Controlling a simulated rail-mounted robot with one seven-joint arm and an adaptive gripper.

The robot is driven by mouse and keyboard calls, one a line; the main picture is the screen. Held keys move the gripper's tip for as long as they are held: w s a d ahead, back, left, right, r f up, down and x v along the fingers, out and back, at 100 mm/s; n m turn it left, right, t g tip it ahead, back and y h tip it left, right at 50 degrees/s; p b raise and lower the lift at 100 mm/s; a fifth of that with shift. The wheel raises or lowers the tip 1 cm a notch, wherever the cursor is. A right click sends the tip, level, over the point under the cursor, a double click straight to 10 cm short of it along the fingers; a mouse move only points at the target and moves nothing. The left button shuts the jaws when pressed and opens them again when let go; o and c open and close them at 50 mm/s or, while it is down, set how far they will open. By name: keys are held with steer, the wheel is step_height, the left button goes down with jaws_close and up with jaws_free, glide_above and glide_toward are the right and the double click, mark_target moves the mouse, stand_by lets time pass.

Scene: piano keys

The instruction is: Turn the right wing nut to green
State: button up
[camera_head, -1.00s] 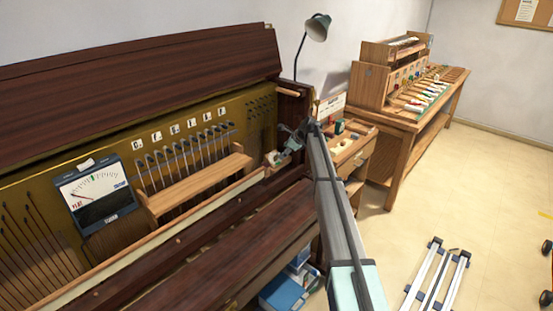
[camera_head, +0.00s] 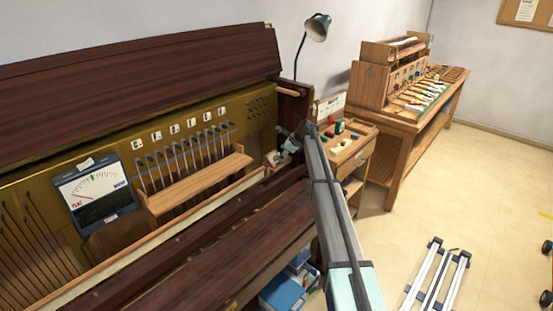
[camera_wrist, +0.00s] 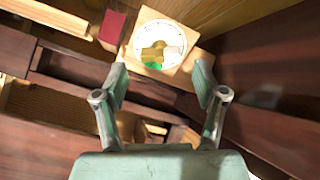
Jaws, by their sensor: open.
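A pale wooden block with a round white dial (camera_wrist: 177,35) is at the top centre of the wrist view. A brass-coloured wing nut (camera_wrist: 153,52) sits on the dial, with a green patch (camera_wrist: 153,66) at the dial's lower edge. The block is small in the head view, at the right end of the opened piano, and the nut cannot be made out there. My gripper (camera_wrist: 160,73) is open. Its two fingers stand apart to the left and right, below the dial in the picture, with nothing between them. My gripper is also small in the head view (camera_head: 287,147).
A meter (camera_head: 97,196) marked FLAT stands on the piano at the left. A wooden rail (camera_head: 198,182) lies before the strings. A red block (camera_wrist: 113,26) is left of the dial. A lamp (camera_head: 317,27) and a small bench (camera_head: 352,143) are beyond the piano's right end.

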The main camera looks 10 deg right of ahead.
mark_target(277, 155)
steer(key=shift+b+x, duration=0.3)
steer(key=shift+x, duration=2.45)
steer(key=shift+s+d+r+p, duration=0.3)
steer(key=shift+r, duration=0.15)
steer(key=c, duration=0.9)
